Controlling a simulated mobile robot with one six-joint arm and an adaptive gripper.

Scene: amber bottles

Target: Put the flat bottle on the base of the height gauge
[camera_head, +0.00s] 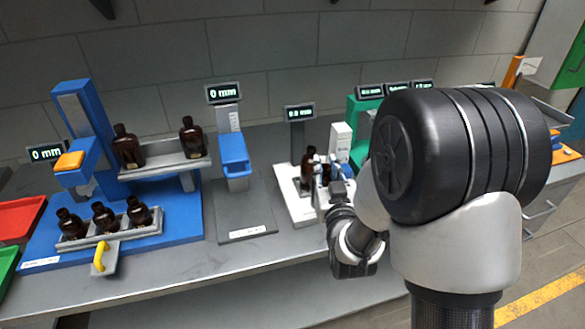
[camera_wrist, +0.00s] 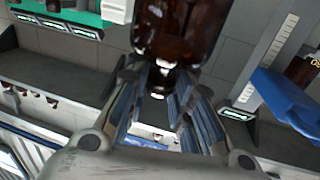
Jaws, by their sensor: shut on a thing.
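My gripper (camera_head: 326,170) is shut on a dark amber bottle (camera_head: 308,172), above or at the white-based gauge. In the wrist view the bottle (camera_wrist: 180,30) rises from between my gripper's fingers (camera_wrist: 160,100). I cannot tell whether it touches the white base, or whether its body is flat. The height gauge has a scaled column, a blue slider (camera_head: 234,158), a display reading 0 mm (camera_head: 224,93) and a bare dark grey base (camera_head: 240,205), left of my gripper. Its slider also shows in the wrist view (camera_wrist: 285,100).
The white-based gauge (camera_head: 295,210) stands right of the height gauge. At left, a blue station (camera_head: 185,225) holds several amber bottles in a lower rack (camera_head: 150,228) and on an upper shelf (camera_head: 190,160). Red (camera_head: 18,218) and green (camera_head: 8,265) bins are far left.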

